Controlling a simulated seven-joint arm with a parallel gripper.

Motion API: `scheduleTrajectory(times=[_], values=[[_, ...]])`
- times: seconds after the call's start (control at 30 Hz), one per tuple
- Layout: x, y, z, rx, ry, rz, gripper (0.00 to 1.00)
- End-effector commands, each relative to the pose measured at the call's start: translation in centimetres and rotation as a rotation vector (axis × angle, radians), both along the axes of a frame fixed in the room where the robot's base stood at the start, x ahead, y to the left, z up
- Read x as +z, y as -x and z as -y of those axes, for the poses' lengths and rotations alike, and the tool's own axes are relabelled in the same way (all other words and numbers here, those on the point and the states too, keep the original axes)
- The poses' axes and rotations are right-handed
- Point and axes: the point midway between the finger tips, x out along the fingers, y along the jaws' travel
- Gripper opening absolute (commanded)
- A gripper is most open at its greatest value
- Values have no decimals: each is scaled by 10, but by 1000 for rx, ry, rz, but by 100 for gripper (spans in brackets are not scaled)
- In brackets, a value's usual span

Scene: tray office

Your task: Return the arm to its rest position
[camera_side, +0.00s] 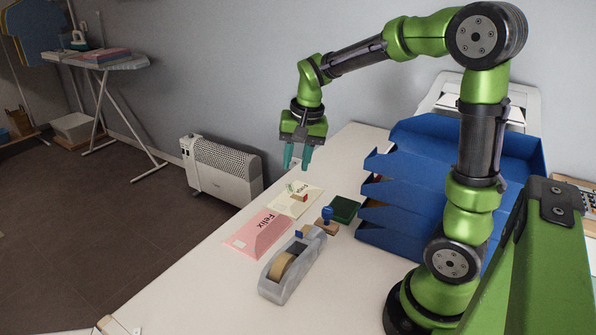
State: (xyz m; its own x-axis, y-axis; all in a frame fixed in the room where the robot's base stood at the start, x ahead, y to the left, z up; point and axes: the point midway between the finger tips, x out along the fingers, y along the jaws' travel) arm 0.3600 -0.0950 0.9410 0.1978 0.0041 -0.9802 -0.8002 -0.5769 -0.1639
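My gripper (297,157) hangs from my green arm above the white table, fingers pointing down. Its two teal fingertips are apart with nothing visible between them. It is in the air, over the far left edge of the table. Below and in front of it lie a cream envelope (287,207) and a pink envelope (248,238) marked "Felix". A small item with a red part (303,197) lies on the cream envelope.
A blue tray stack (400,215) stands right of the envelopes, partly behind my arm. A white heater (222,170) stands on the floor beyond.

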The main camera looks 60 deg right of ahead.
Motion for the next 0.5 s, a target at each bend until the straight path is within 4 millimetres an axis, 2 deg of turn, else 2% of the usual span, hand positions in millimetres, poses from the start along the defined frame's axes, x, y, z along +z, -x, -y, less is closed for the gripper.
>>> scheduleTrajectory(times=[0.03,0.2,0.33,0.5], values=[[9,12,-18,76,-8,47,32],[28,56,-71,333,3,205,32],[36,89,-102,476,33,317,32],[42,117,-122,553,62,414,32]])
